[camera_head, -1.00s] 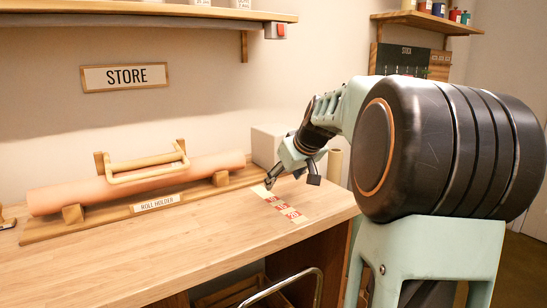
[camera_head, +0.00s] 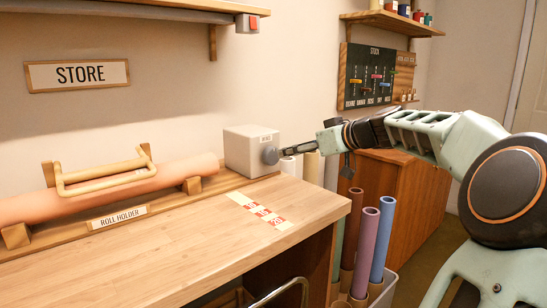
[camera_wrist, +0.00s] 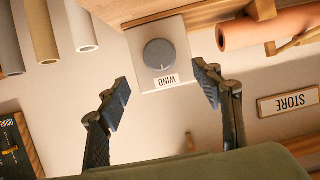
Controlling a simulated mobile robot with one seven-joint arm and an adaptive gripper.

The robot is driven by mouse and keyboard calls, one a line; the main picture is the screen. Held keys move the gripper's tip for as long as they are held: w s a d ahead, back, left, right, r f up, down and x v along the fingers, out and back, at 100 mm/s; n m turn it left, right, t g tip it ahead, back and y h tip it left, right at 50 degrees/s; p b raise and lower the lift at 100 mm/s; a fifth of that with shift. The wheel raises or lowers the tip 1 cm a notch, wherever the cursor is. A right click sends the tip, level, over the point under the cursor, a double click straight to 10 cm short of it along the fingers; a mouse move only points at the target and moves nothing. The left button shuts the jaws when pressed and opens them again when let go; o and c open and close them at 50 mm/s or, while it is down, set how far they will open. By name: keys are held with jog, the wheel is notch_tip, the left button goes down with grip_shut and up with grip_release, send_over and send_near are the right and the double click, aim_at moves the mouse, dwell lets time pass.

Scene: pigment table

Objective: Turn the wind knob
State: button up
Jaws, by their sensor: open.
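The wind knob (camera_head: 270,155) is a round grey dial on the right side of a pale grey box (camera_head: 245,150) at the bench's back right corner. In the wrist view the knob (camera_wrist: 159,54) shows face-on with a small pointer mark, above an upside-down WIND label (camera_wrist: 166,81). My gripper (camera_wrist: 160,90) is open and empty, its two dark fingers spread to either side of the box, with the knob between and beyond them. In the head view my gripper (camera_head: 308,150) points left at the knob. I cannot tell the exact gap; no contact shows.
A roll holder (camera_head: 120,218) with a peach roll (camera_head: 110,187) lies left of the box. Several coloured tubes (camera_head: 366,240) stand in a bin right of the bench. A shelf (camera_head: 170,8) runs overhead. The bench top (camera_head: 150,250) is mostly clear.

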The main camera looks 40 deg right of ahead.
aim_at(274, 155)
jog(key=x, duration=1)
jog(key=shift+w+f+b, duration=0.1)
jog(key=shift+f+b, duration=0.05)
jog(key=shift+b, duration=0.25)
jog(key=c, duration=1.1)
jog(key=shift+c, duration=0.2)
